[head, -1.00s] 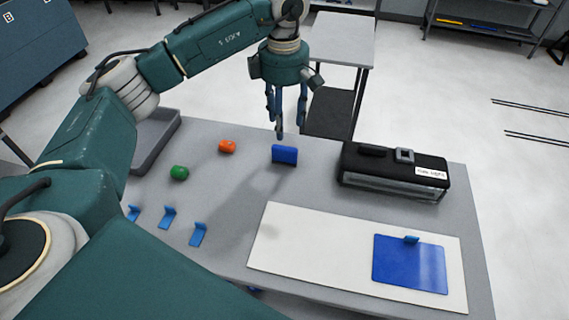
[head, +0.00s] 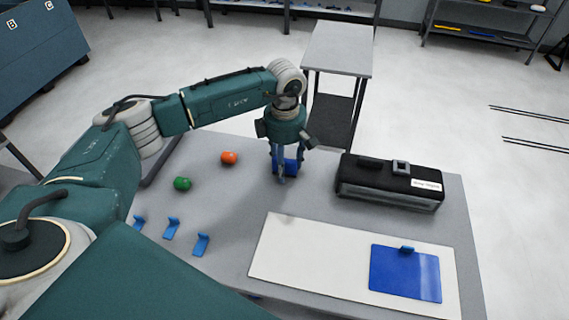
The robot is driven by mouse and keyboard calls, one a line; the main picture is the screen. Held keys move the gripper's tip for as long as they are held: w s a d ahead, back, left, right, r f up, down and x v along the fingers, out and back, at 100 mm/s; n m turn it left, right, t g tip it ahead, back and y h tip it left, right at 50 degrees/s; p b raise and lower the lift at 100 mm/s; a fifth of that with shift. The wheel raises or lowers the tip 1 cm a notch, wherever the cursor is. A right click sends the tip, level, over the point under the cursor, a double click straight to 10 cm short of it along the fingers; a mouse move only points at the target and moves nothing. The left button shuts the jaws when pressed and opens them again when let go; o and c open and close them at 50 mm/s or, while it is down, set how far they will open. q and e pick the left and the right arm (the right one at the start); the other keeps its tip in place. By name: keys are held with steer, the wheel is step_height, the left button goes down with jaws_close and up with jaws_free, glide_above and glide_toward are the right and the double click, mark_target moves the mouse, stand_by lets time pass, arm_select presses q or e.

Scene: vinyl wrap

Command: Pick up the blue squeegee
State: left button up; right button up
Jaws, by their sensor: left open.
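The blue squeegee (head: 291,166) stands on the grey table near its far edge, partly hidden by my left gripper. My left gripper (head: 281,178) points down over it, with its fingers low around or just in front of the squeegee. The fingers are open. I cannot tell whether they touch the squeegee. My right gripper is not in view.
A black case (head: 390,184) stands to the right. A white board (head: 330,262) with a blue sheet (head: 405,273) lies in front. An orange piece (head: 229,158), a green piece (head: 182,184) and small blue hooks (head: 172,228) lie to the left.

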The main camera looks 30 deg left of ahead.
mark_target(285, 158)
arm_select(q)
jaws_close()
steer(key=shift+r, duration=0.1)
steer(key=shift+r, duration=0.55)
step_height(285, 158, up, 19)
steer(key=b, duration=0.4)
steer(key=shift+f, duration=0.15)
steer(key=c, duration=0.7)
jaws_free()
steer(key=shift+c, duration=0.2)
steer(key=c, duration=0.4)
